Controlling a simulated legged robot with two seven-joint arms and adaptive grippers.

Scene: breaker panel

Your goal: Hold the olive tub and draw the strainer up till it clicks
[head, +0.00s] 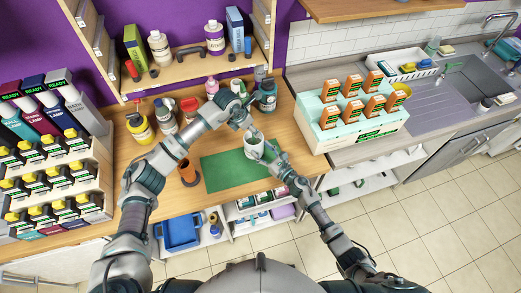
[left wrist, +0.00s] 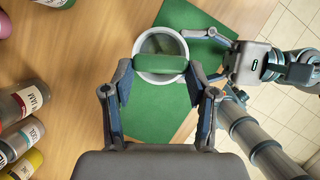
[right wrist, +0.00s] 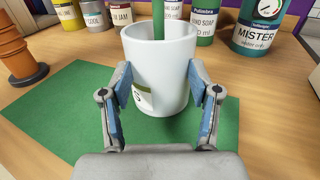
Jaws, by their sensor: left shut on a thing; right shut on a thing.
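The tub (right wrist: 158,85) is white with an olive label patch and stands upright over the green mat; it also shows in the head view (head: 254,139). A green strainer handle (left wrist: 160,67) rises from the tub's mouth, and its upright part shows in the right wrist view (right wrist: 174,18). My left gripper (left wrist: 160,78) is shut on the handle from above. My right gripper (right wrist: 160,88) is shut on the tub's side, and it shows in the head view (head: 268,157). The strainer's lower part is hidden inside the tub.
The green mat (head: 222,172) lies on the wooden counter. An orange-brown stack (head: 187,170) stands left of it. Several bottles and jars, including a teal jar (head: 267,98), line the back. A pale box of orange packs (head: 345,135) stands at the right.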

